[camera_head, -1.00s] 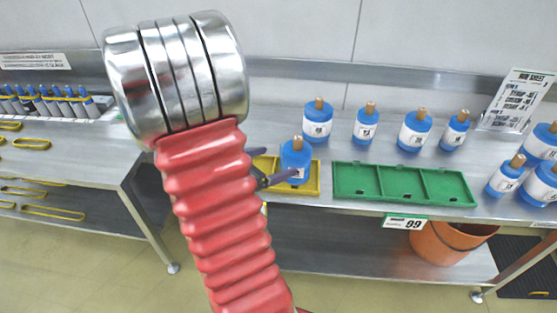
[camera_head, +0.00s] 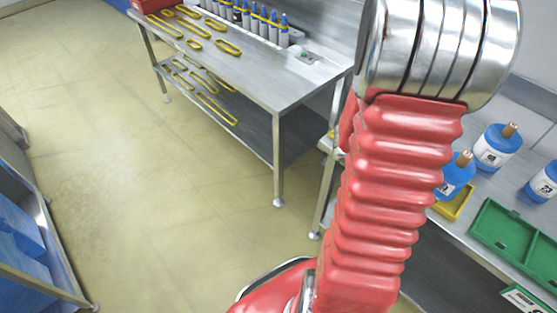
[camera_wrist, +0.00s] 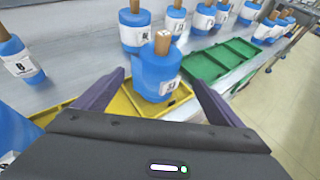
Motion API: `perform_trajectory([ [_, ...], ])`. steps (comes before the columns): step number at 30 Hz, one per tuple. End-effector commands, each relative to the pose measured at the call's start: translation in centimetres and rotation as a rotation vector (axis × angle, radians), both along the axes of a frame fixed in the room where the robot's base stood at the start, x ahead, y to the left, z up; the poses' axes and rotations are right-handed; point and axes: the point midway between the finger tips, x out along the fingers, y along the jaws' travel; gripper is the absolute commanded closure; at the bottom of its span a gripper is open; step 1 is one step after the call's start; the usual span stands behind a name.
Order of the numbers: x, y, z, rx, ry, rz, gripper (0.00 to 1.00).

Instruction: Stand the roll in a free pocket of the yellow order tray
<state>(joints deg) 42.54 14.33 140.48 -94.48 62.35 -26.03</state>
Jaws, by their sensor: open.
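A blue roll (camera_wrist: 157,78) with a white label and a brown core stands upright at the yellow order tray (camera_wrist: 122,107). The roll (camera_head: 458,176) and a corner of the yellow tray (camera_head: 456,203) also show at the right in the head view, partly behind my red arm. My gripper (camera_wrist: 158,85) is open, with one dark finger on each side of the roll and gaps visible beside it. Another blue roll (camera_wrist: 12,128) is cut off at the left edge; I cannot tell whether it stands in the tray. The roll's foot is partly hidden, so its exact seating is unclear.
A green tray (camera_wrist: 218,62) lies right of the yellow one. Several blue rolls, one of them nearby (camera_wrist: 135,28), stand behind. A steel bench (camera_head: 262,88) with yellow loops and small bottles is at the left. Blue items (camera_head: 20,245) sit on a rack at far left; the floor between is clear.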

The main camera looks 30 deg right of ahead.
Motion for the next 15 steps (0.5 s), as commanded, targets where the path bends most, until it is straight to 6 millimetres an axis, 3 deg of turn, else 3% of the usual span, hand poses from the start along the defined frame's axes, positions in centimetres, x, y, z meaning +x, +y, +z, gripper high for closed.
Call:
perform_trajectory([
  [5,1.2,2.4,1.7,-0.013,-0.135,-0.058,0.1],
  [15,4.7,11.0,4.4,0.042,-0.564,-0.238,0.1],
])
